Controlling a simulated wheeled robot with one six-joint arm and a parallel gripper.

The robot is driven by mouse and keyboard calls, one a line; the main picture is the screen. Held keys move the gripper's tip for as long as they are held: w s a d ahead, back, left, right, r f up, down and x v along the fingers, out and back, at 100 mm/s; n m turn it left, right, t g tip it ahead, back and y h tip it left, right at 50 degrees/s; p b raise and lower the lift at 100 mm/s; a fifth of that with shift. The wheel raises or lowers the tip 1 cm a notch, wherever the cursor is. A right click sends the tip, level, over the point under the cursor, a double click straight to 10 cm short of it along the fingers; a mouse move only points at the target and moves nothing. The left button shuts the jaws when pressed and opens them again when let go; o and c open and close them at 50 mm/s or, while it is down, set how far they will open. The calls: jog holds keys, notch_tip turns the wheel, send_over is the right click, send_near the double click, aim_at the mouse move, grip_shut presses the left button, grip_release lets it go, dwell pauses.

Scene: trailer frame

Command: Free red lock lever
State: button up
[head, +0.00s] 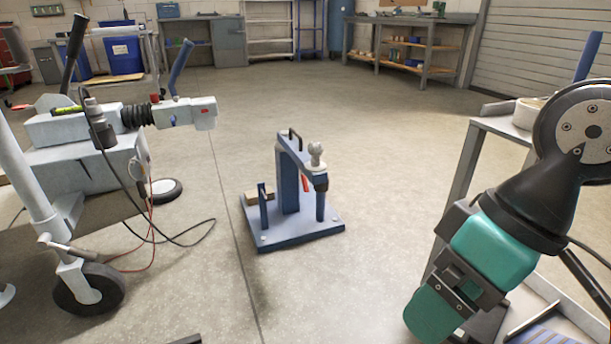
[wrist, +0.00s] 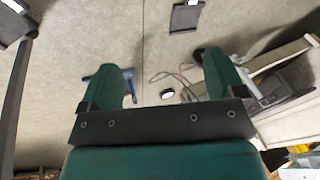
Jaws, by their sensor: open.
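Another small red part (head: 155,99) shows on the trailer's coupling (head: 185,112), by the blue handle (head: 181,66). I cannot tell which one is the lock lever. My gripper (wrist: 165,68) is open and empty in the wrist view, with its teal fingers apart. In the head view it is at the lower right, well away from both red parts. The blue stand is partly hidden behind the left finger in the wrist view.
The trailer's wheel (head: 90,290) and loose cables (head: 150,230) are at the left. A grey cart (head: 462,195) stands at the right, behind my arm. The concrete floor around the stand is clear. Benches (head: 415,45) and shelves line the back.

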jog(key=shift+r, duration=0.1)
jog(key=c, duration=0.3)
jog(key=shift+r+p, duration=0.3)
jog(key=shift+p, duration=0.15)
jog(key=c, duration=0.4)
notch_tip(320, 180, up, 6)
jog(key=p, duration=0.6)
jog(key=shift+r, duration=0.2)
grip_shut()
notch_tip(320, 180, up, 45)
jog(key=p, duration=4.5)
jog(key=shift+f, duration=0.2)
